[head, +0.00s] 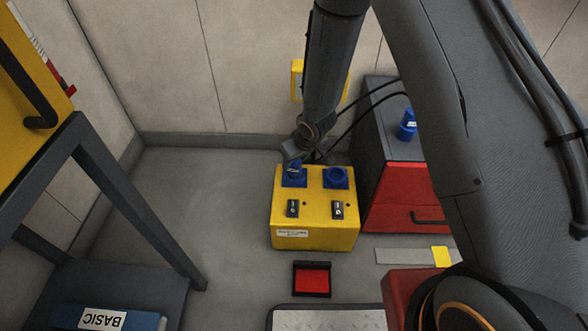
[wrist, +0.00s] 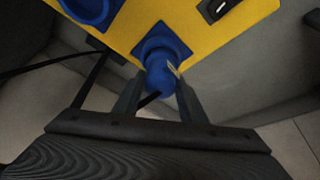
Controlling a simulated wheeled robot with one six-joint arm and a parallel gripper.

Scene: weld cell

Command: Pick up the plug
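The blue plug (head: 294,168) is seated in the left blue socket (head: 293,181) on top of the yellow box (head: 315,236). My gripper (head: 298,156) is down at the plug and partly hides it. In the wrist view the blue plug (wrist: 160,75) lies between the two fingertips of my gripper (wrist: 161,88), with its collar against the blue socket (wrist: 163,45). I cannot tell whether the fingers press on it or stand just clear of it.
A second blue socket (head: 336,177) is to the right, with two black switches (head: 293,209) in front. A red and grey cabinet (head: 400,196) bearing a blue fitting (head: 407,125) and dark cables stands close right. A dark-framed table (head: 140,205) is left.

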